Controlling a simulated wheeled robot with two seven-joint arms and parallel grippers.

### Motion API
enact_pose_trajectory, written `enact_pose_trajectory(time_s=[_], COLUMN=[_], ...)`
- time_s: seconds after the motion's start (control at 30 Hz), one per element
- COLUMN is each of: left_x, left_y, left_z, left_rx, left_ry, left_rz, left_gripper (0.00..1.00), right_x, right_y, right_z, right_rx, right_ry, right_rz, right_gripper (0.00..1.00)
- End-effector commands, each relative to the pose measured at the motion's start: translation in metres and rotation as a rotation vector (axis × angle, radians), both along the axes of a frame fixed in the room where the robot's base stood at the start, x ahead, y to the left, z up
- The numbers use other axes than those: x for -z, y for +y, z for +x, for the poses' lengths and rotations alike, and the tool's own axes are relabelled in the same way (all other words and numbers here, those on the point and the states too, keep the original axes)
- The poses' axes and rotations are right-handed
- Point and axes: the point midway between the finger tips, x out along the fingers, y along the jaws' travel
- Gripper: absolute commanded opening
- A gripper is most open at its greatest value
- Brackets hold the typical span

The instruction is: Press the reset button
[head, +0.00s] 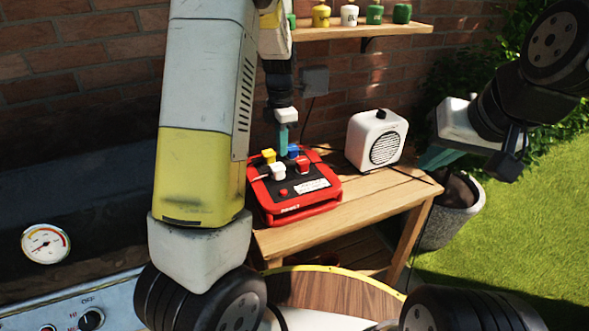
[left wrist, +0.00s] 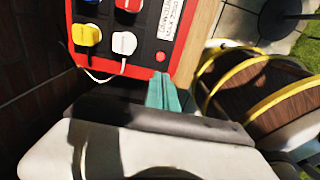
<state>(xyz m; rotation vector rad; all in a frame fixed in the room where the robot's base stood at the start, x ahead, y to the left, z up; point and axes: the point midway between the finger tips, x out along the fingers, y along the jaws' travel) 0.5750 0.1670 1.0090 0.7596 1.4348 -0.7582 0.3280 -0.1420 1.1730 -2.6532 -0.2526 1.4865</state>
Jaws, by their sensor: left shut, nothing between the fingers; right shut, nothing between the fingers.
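The red box (head: 312,207) with a black top panel sits on the wooden table. A small round red button (head: 283,192) is at the panel's front left, near a white label; it also shows in the left wrist view (left wrist: 161,57). Yellow (head: 269,155), blue (head: 293,151), white (head: 278,171) and red (head: 302,166) blocks stand on the panel. My left gripper (head: 283,153) points down over the back of the box, shut and empty. In the left wrist view its teal fingertips (left wrist: 161,76) appear just below the button; contact cannot be told. My right gripper (head: 425,164) is shut, right of the speaker.
A white speaker (head: 378,140) stands behind and right of the box on the table (head: 381,195). A brick wall and a shelf (head: 365,30) with small pots are behind. A planter (head: 452,212) stands to the right. A grill with a gauge (head: 46,243) is at left.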

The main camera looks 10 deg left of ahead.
Motion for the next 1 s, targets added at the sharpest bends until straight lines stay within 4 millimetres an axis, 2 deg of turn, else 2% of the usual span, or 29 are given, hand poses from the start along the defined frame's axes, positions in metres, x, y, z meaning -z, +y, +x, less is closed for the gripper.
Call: enact_pose_trajectory(time_s=[0.2, 0.33, 0.8, 1.0], left_x=[0.002, 0.014, 0.108, 0.133], left_y=[0.000, 0.000, 0.000, 0.000], left_z=[0.000, -0.001, -0.001, -0.001], left_rx=[0.002, 0.002, 0.003, 0.003], left_ry=[0.001, 0.004, 0.004, 0.002], left_rz=[-0.001, 0.000, -0.001, 0.000], left_gripper=[0.00, 0.00, 0.00, 0.00], right_x=[0.000, 0.000, 0.000, 0.000], right_y=[0.000, 0.000, 0.000, 0.000], right_z=[0.000, 0.000, 0.000, 0.000], right_rx=[0.000, 0.000, 0.000, 0.000], right_ry=[0.000, 0.000, 0.000, 0.000], right_rz=[0.000, 0.000, 0.000, 0.000], right_gripper=[0.00, 0.00, 0.00, 0.00])
